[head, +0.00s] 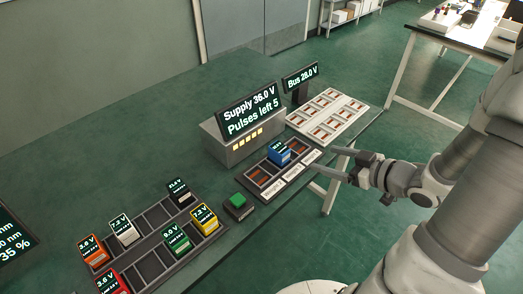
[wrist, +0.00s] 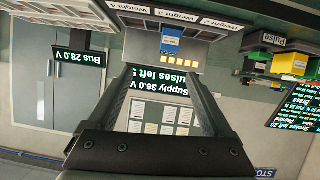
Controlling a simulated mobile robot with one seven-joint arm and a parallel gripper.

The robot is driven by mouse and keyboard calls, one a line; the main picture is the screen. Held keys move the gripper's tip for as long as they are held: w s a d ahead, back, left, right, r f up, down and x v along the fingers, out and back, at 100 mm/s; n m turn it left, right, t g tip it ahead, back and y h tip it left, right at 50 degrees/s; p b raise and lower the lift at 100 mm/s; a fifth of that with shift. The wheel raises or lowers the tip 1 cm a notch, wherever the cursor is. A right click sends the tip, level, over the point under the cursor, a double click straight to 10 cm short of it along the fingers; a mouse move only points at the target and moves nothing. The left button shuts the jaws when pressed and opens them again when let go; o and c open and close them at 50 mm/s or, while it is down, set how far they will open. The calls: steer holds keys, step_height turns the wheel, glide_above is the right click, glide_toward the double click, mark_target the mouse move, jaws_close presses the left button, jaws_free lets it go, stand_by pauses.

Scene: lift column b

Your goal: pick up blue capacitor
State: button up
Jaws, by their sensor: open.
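The blue capacitor (head: 279,154) stands in a slot of the dark tray (head: 256,190) in front of the grey supply box, with a small lit display on it. In the wrist view, which is upside down, the blue capacitor (wrist: 171,42) shows beyond the fingertips, roughly in line with the gap between them. My gripper (head: 329,161) is open and empty, to the right of the capacitor and apart from it. Its two fingers also show in the wrist view (wrist: 163,75), spread with nothing between them.
The supply box (head: 233,136) with its "Supply 36.0 V" display stands just behind the tray. A white slotted rack (head: 328,117) and a "Bus 28.0 V" display (head: 300,77) are behind right. A green button (head: 237,201) and a rack of coloured capacitors (head: 150,241) are at left.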

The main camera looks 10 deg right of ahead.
mark_target(287, 155)
steer(key=shift+y, duration=0.3)
steer(key=b+x, duration=0.1)
steer(key=x, duration=0.3)
steer(key=b+x, duration=0.2)
steer(key=x, duration=0.2)
steer(key=s+a+f+b+x, duration=0.1)
steer(key=x, duration=0.3)
steer(key=shift+a, duration=0.1)
steer(key=w+a+f+b, duration=0.2)
steer(key=w+b, duration=0.1)
steer(key=shift+f, duration=0.3)
steer(key=shift+w+a+f, duration=0.1)
steer(key=shift+w+a, duration=0.15)
steer(key=shift+w, duration=0.1)
jaws_close()
